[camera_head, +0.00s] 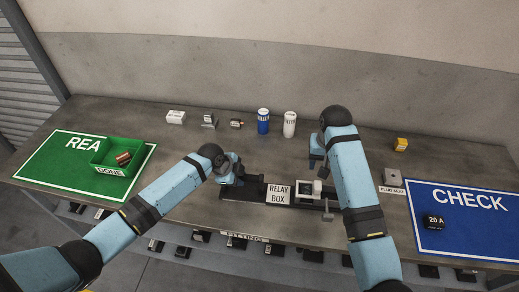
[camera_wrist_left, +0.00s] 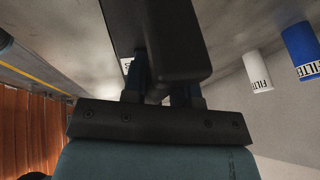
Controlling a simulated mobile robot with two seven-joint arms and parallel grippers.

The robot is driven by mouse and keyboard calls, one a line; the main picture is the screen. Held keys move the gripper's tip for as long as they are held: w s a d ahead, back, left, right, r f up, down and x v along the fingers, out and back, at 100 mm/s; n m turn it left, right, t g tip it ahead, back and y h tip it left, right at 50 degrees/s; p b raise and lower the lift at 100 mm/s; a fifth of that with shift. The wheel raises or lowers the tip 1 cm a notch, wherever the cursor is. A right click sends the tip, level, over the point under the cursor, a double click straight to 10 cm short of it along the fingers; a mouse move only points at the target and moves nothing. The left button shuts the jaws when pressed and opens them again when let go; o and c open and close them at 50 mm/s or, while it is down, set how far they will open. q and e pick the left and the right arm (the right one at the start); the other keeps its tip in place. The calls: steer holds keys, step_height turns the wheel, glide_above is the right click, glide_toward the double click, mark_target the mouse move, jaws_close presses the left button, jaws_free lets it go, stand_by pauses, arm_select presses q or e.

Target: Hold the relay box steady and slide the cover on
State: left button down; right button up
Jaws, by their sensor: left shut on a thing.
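A relay box, a long dark body (camera_head: 252,188) next to a white RELAY BOX label (camera_head: 278,194), sits at the front middle of the table. My left gripper (camera_head: 236,178) is at its left end. In the left wrist view its two fingers (camera_wrist_left: 162,85) are shut on a dark block (camera_wrist_left: 178,40), which appears to be the relay box. My right gripper (camera_head: 317,157) is above and behind the box's right end, partly hidden by my right arm; its jaws are unclear. I cannot pick out the cover with certainty. A small pale piece (camera_head: 309,187) sits right of the label.
A green mat with a green bin (camera_head: 106,160) holding a copper-coloured part is at left. A blue CHECK mat (camera_head: 470,205) with a black 20 A piece (camera_head: 433,221) is at right. Blue (camera_head: 263,122) and white (camera_head: 289,125) filters and a yellow block (camera_head: 401,144) stand behind.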

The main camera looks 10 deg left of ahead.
arm_select(q)
steer(key=shift+s+f, duration=0.25)
steer(key=shift+f, duration=0.15)
steer(key=c, duration=0.9)
jaws_free()
steer(key=shift+c, duration=0.2)
steer(key=shift+o, duration=0.6)
steer(key=shift+w+r, duration=0.1)
steer(key=shift+w, duration=0.1)
steer(key=shift+a+r, duration=0.2)
steer(key=shift+r, duration=0.35)
steer(key=v, duration=1.1)
steer(key=shift+s, duration=0.15)
